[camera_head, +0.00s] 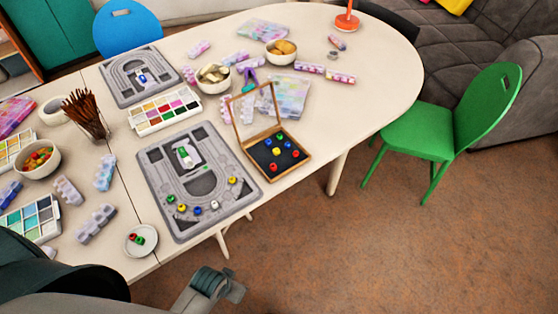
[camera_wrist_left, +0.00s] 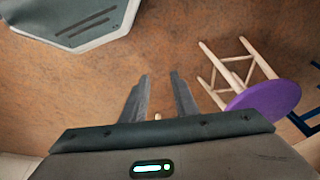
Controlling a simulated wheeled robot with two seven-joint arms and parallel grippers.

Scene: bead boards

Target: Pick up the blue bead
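Several blue beads show in the head view. A blue bead (camera_head: 197,210) lies on the front part of the near grey bead board (camera_head: 228,198), beside a white bead (camera_head: 214,205) and a yellow bead (camera_head: 182,207). Other blue beads (camera_head: 287,145) lie in the open wooden box (camera_head: 305,163) with red, green and yellow ones. In the left wrist view my left gripper (camera_wrist_left: 160,75) has its fingers apart with nothing between them, above the floor. A grey arm part of mine shows at the head view's bottom, off the table.
A far bead board (camera_head: 118,93), a paint-coloured tray (camera_head: 164,108), bowls and a small plate (camera_head: 150,240) with beads crowd the table (camera_head: 380,60). A green chair (camera_head: 440,130) stands to the right. A purple stool (camera_wrist_left: 265,102) is on the floor.

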